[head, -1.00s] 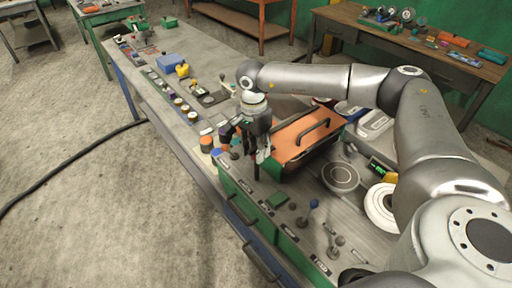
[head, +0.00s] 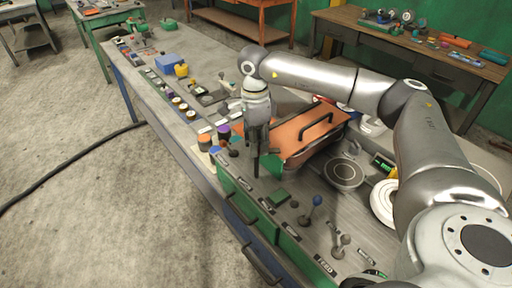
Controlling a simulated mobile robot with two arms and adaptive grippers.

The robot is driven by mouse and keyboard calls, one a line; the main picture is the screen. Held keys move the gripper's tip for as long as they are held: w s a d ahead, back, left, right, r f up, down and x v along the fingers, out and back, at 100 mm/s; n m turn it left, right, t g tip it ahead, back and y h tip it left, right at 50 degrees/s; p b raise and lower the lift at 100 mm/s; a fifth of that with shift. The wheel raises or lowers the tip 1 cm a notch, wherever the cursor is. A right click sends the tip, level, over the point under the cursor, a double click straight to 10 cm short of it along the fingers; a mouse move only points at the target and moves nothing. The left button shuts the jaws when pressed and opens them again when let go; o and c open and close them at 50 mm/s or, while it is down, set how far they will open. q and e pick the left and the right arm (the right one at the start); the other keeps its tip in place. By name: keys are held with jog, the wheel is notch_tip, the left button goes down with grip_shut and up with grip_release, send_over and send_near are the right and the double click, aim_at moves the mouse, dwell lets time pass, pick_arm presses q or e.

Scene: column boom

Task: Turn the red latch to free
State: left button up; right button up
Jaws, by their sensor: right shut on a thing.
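My right gripper (head: 256,173) points straight down at the front edge of the green-fronted control panel (head: 290,240), just left of the orange cover with a black handle (head: 308,138). Its fingers are shut on a small part at the panel, which I take to be the red latch. The fingers and their shadowed side hide that part, so its colour and angle cannot be made out. My left gripper is not in view.
Close left of the gripper stand orange, purple and dark knobs (head: 204,141). A blue-topped lever (head: 316,201), a green block (head: 279,197) and a round plate (head: 343,173) lie to its right. Blue and yellow items (head: 168,62) stand farther along the bench.

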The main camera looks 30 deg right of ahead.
jog(key=m+b, duration=0.2)
jog(key=m, duration=0.3)
jog(key=shift+w+m+b, duration=0.1)
jog(key=shift+m+b, duration=0.2)
jog(key=shift+b, duration=0.1)
jog(key=m+b, duration=0.1)
jog(key=m, duration=0.2)
jog(key=shift+d, duration=0.1)
jog(key=shift+r+m+b, duration=0.15)
jog(key=shift+m+b, duration=0.25)
jog(key=shift+m, duration=0.9)
jog(key=shift+t, duration=0.3)
jog(key=o, duration=1)
jog(key=shift+o, duration=0.2)
notch_tip(320, 180, up, 12)
jog(key=shift+d, duration=0.35)
